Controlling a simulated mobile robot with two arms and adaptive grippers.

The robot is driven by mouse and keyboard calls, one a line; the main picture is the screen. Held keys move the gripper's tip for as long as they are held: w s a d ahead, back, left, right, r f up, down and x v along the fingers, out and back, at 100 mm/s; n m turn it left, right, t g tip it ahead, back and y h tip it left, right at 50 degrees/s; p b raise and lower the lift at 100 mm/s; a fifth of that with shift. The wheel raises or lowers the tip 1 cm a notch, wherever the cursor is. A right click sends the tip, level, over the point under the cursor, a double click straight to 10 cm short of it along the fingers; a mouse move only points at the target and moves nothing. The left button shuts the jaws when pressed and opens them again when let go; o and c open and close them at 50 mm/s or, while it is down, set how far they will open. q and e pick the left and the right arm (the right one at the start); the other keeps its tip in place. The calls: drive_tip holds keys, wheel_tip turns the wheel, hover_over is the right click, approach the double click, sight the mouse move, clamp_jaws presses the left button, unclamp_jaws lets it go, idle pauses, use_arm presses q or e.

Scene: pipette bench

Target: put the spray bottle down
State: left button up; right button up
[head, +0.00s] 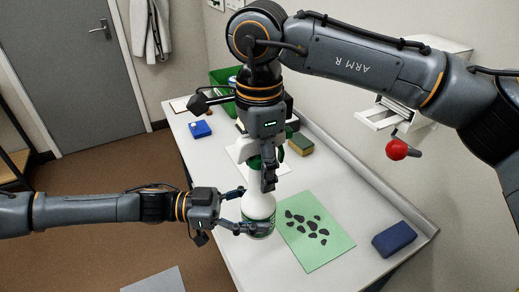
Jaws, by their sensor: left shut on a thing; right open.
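The spray bottle (258,203) has a white body and a green head, and stands about upright over the middle of the white bench. My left gripper (248,211) comes in from the left and is shut on the bottle's lower body. My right gripper (267,182) points down from above at the bottle's head and neck. It is open, and it partly hides the green head. I cannot tell whether its fingers touch the bottle, or whether the bottle's base rests on the bench.
A green sheet with dark patches (338,242) lies right of the bottle, with a dark blue block (394,239) beyond it. A sponge (300,144), a blue item (200,129) and a green bin (219,76) are farther back. A red knob (396,149) juts from the wall unit.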

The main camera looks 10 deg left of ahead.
use_arm(q)
drive_tip(key=shift+r, duration=0.1)
use_arm(e)
clamp_jaws()
use_arm(q)
drive_tip(key=o, duration=1.8)
